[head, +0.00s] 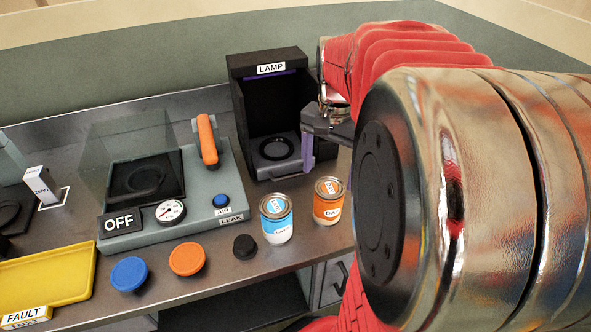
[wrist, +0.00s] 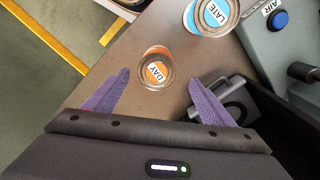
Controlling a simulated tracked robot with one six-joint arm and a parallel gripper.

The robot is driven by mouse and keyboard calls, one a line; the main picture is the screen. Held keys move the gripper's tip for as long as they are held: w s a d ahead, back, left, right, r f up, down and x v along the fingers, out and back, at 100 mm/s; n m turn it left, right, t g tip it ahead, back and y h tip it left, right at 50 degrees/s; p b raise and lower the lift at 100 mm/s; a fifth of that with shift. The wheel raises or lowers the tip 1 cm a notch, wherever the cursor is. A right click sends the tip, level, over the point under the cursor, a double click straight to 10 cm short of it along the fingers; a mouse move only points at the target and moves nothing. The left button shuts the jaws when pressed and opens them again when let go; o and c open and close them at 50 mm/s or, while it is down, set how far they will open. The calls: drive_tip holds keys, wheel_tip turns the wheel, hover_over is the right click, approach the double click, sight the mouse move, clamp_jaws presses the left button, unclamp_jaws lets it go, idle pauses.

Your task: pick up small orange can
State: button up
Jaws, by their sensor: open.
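The small orange can (head: 328,201) has a silver lid and a white label reading DAY. It stands upright on the metal bench near the front edge, right of the blue can. In the wrist view the orange can (wrist: 157,69) is seen from above, ahead of my fingers and roughly between their lines. My gripper (wrist: 160,88) is open, with its two purple fingers apart and nothing between them.
A blue and white can (head: 277,220) marked LATE stands close left of the orange can. The black lamp box (head: 266,100) is behind. The leak tester (head: 215,170), black knob (head: 245,247), orange disc (head: 187,259) and blue disc (head: 129,274) are left. A yellow tray (head: 45,277) lies far left.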

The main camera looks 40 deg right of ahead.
sight(328, 186)
wheel_tip(328, 186, down, 7)
idle(0.3)
drive_tip(key=shift+s+d+f, duration=0.1)
drive_tip(key=shift+s+f, duration=0.05)
drive_tip(key=shift+f, duration=1.15)
drive_tip(key=shift+s+d+f, duration=0.1)
drive_tip(key=shift+s+f, duration=0.05)
drive_tip(key=shift+f, duration=1.15)
drive_tip(key=c, duration=1.2)
